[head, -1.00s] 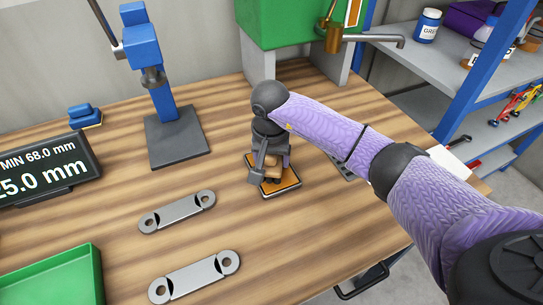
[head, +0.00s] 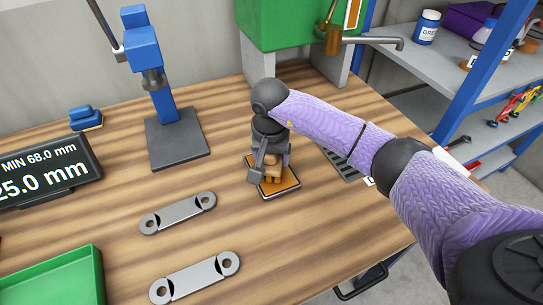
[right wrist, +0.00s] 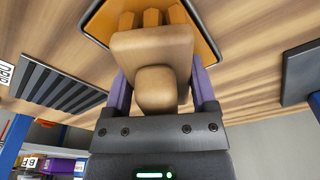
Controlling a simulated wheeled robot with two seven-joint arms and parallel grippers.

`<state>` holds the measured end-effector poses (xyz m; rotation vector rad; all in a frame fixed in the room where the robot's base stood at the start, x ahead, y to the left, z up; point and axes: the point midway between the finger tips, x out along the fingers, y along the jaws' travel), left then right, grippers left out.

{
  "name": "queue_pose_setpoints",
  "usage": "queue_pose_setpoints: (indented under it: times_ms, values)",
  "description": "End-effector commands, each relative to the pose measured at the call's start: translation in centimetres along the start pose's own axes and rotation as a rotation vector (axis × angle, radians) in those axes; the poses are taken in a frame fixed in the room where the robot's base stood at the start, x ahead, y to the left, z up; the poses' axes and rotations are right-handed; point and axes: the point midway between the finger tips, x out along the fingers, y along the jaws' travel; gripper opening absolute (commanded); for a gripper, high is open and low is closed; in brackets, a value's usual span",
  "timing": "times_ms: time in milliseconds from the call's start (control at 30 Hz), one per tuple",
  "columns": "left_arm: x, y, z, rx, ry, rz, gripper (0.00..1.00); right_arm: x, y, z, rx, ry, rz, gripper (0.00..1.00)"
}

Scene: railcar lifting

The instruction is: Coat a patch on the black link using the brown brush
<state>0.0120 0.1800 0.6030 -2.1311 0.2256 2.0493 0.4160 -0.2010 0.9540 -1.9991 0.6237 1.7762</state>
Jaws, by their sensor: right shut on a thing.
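My right gripper (head: 270,162) is shut on the brown brush (head: 273,174), over a shallow orange tray (head: 288,189) with a dark rim. In the right wrist view the brush's handle and block (right wrist: 155,62) sit between my fingers. Its bristles point at the orange surface (right wrist: 205,38); whether they touch it I cannot tell. Two flat grey links, one farther (head: 178,213) and one nearer (head: 195,279), lie on the table to the left, with holed ends and dark arcs. No wholly black link shows. My left gripper is not in view.
A blue press (head: 165,105) on a dark base, a display (head: 45,172) reading 25.0 mm and a green tray (head: 55,280) stand to the left. A dark slotted plate (head: 345,168) lies partly behind my right arm. Wood between links and orange tray is clear.

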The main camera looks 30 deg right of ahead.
Motion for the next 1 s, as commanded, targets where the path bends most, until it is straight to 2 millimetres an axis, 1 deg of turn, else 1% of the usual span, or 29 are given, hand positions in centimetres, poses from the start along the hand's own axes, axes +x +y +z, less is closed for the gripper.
queue_pose_setpoints:
  times_ms: [33,400,500,1000]
  values:
    - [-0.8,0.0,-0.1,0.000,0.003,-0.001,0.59,-1.1,0.0,-0.2,0.000,0.003,-0.001,0.26]
    - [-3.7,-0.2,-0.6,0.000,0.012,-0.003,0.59,-5.3,0.0,-0.7,0.000,0.003,-0.002,0.26]
    - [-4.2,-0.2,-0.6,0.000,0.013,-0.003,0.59,-6.1,0.0,-0.8,0.001,0.004,-0.002,0.26]
    - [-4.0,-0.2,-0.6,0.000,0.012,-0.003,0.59,-5.9,0.0,-0.8,0.000,0.002,-0.002,0.26]
